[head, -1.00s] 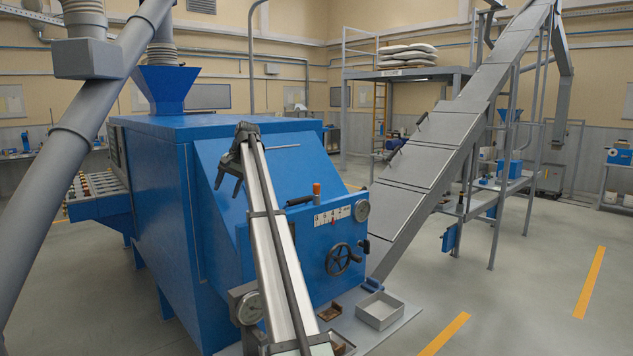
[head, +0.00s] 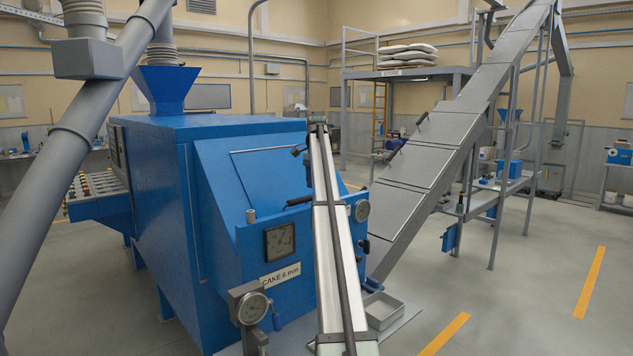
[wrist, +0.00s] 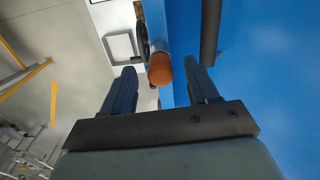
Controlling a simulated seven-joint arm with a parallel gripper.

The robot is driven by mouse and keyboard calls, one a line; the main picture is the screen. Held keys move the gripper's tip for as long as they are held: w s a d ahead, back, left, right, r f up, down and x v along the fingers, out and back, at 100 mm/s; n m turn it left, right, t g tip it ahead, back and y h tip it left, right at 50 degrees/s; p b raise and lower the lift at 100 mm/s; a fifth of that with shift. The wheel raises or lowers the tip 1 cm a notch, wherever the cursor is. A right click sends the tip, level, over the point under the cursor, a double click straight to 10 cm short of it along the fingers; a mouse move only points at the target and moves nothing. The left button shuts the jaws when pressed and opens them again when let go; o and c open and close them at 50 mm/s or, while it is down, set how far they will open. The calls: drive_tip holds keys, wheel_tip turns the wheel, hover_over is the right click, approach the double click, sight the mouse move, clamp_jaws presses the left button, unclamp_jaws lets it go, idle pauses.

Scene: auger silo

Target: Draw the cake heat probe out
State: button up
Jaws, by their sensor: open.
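An orange-brown rounded knob (wrist: 160,70) stands at the blue machine front in the wrist view. I cannot tell whether it is the cake heat probe's grip. My gripper (wrist: 161,69) is open, with one dark finger on each side of the knob and visible gaps between. How deep the knob sits between the fingers is unclear. In the head view my arm hides the knob, and my gripper is mostly hidden too. A grey metal stub (head: 250,216) stands on the machine's front edge, left of a square dial (head: 280,240) above a "CAKE 6 mm" label (head: 281,276).
The blue machine (head: 160,220) fills the left and middle. A black bar handle (wrist: 210,28) lies right of the knob in the wrist view, and a handwheel (wrist: 142,40) lies close beyond it. A round gauge (head: 252,308) stands in front. A pale tray (head: 384,310) sits at right.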

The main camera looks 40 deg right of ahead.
drive_tip(key=shift+f, duration=2.15)
clamp_jaws()
drive_tip(key=c, duration=0.7)
unclamp_jaws()
clamp_jaws()
